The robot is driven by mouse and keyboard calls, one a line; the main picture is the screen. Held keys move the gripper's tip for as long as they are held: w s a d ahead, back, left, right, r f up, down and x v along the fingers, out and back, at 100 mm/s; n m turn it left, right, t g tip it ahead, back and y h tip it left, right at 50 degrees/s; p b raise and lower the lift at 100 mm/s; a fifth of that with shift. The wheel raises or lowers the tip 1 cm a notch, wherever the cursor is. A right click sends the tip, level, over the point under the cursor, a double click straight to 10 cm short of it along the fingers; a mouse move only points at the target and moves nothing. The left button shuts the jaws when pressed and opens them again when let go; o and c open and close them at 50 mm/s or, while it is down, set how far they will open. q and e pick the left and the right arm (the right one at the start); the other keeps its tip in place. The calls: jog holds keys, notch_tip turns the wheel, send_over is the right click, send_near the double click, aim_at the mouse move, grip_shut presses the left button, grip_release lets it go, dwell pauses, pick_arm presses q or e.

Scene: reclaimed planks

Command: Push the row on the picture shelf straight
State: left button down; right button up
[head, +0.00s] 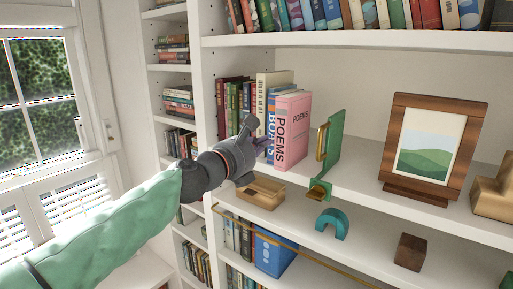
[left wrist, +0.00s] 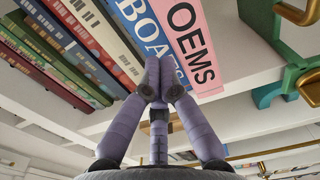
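The row of books stands upright on the picture shelf (head: 350,181). It has several dark red and green books (head: 232,105) at the left, then a tall cream book (head: 262,95), a blue BOATS book (head: 271,115) and a pink POEMS book (head: 292,130). The pink book stands farther forward than the left books. My left gripper (head: 264,147) is in front of the row. In the left wrist view its fingers (left wrist: 158,82) are together, empty, over the lower spine of the BOATS book (left wrist: 150,40), beside the POEMS book (left wrist: 190,45). I cannot tell whether they touch. My right gripper is out of view.
A green bookend with a brass handle (head: 336,138) stands right of the pink book, with a gap. A framed landscape picture (head: 433,150) stands farther right. The lower shelf holds a wooden tray (head: 262,192), a teal arch (head: 332,222) and a brown cube (head: 410,252).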

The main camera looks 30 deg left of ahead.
aim_at(272, 138)
pick_arm(q)
jog(key=shift+w+d, duration=0.2)
jog(key=shift+w, duration=1.75)
jog(key=shift+s, duration=0.15)
jog(key=shift+s+a, duration=0.2)
jog(key=shift+s, duration=1.65)
